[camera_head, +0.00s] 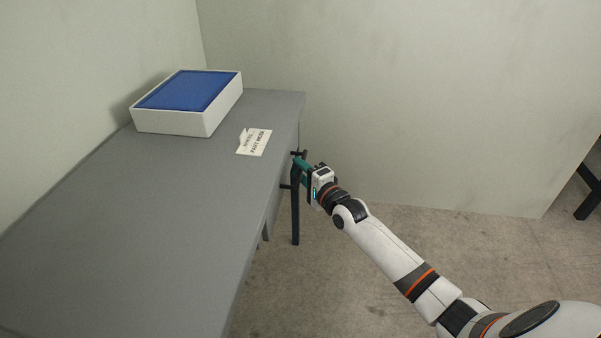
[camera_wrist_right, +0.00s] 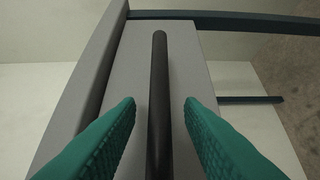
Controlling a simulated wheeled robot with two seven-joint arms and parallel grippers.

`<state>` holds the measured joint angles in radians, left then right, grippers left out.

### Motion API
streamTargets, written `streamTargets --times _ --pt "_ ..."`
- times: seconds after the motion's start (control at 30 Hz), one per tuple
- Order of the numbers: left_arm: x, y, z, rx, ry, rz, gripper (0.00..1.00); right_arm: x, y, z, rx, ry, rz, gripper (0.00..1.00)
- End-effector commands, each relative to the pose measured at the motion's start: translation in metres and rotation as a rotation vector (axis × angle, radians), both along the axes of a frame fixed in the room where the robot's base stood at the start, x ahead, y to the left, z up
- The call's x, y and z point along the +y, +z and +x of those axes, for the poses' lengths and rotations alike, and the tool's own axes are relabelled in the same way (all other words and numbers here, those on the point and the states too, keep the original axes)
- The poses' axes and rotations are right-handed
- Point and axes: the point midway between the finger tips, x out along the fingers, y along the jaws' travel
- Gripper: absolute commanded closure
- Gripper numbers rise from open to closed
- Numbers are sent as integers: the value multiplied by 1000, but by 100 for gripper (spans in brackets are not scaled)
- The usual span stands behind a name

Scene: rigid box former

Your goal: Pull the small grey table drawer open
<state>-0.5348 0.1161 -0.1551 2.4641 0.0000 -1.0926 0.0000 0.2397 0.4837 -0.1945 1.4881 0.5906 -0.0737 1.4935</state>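The grey table (camera_head: 130,220) runs along the left in the head view, and its drawer front is hidden below the top's edge there. In the right wrist view the small grey drawer's front (camera_wrist_right: 195,62) fills the middle, with a long black bar handle (camera_wrist_right: 158,85) on it. My right gripper (camera_head: 299,160) is at the table's far right side in the head view. In the wrist view its two teal fingers (camera_wrist_right: 159,102) are open, one on each side of the handle, with a visible gap to it on both sides. My left gripper is not in view.
A white box with a blue inside (camera_head: 190,92) stands on the table's far end. A white printed card (camera_head: 254,142) lies near it. A dark table leg (camera_head: 295,215) stands below my right gripper.

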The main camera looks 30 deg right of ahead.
Motion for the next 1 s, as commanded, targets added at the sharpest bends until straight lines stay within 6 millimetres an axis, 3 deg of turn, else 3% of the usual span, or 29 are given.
streamTargets --times 0.33,0.53,0.57,0.87,1.0 --pt "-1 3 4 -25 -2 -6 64 1 0 3 1 0 0 66" --pt "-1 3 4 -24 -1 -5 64 1 0 3 1 0 0 99" --pt "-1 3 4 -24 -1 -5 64 1 0 3 1 0 0 100" --pt "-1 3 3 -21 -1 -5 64 -2 0 2 2 0 -1 100" --pt "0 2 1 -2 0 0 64 -13 0 -7 3 0 -5 100"
